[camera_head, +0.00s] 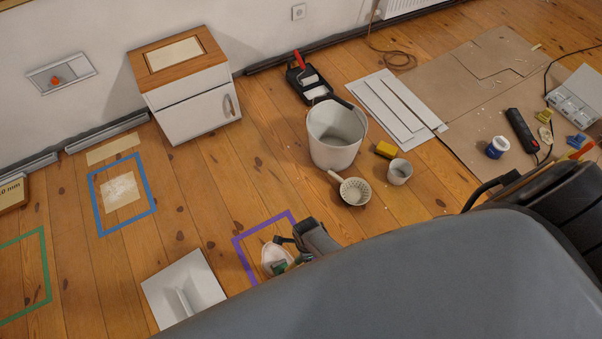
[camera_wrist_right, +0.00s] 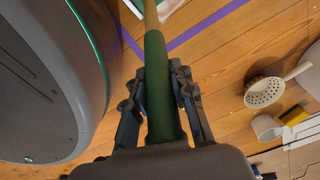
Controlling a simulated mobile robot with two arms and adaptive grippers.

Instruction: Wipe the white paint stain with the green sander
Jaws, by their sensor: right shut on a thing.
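The white paint stain (camera_head: 122,188) is a whitish smear on a beige patch of floor inside a blue tape square, at the left of the head view. My right gripper (camera_head: 287,248) is low over the purple tape outline, well to the right of that stain. In the right wrist view, my right gripper (camera_wrist_right: 160,88) is shut around a green handle (camera_wrist_right: 157,55) with a tan upper end, which I take as the green sander. In the head view, only a bit of green shows by the gripper, beside a pale rounded shape I cannot identify. My left gripper is not in view.
A white cabinet (camera_head: 197,108) stands by the wall. A white bucket (camera_head: 335,150), a strainer (camera_head: 355,191) and a cup (camera_head: 398,172) stand beyond the gripper. A white tray (camera_head: 183,287) lies left of the purple tape (camera_head: 240,257). Bare floor lies between the blue and purple outlines.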

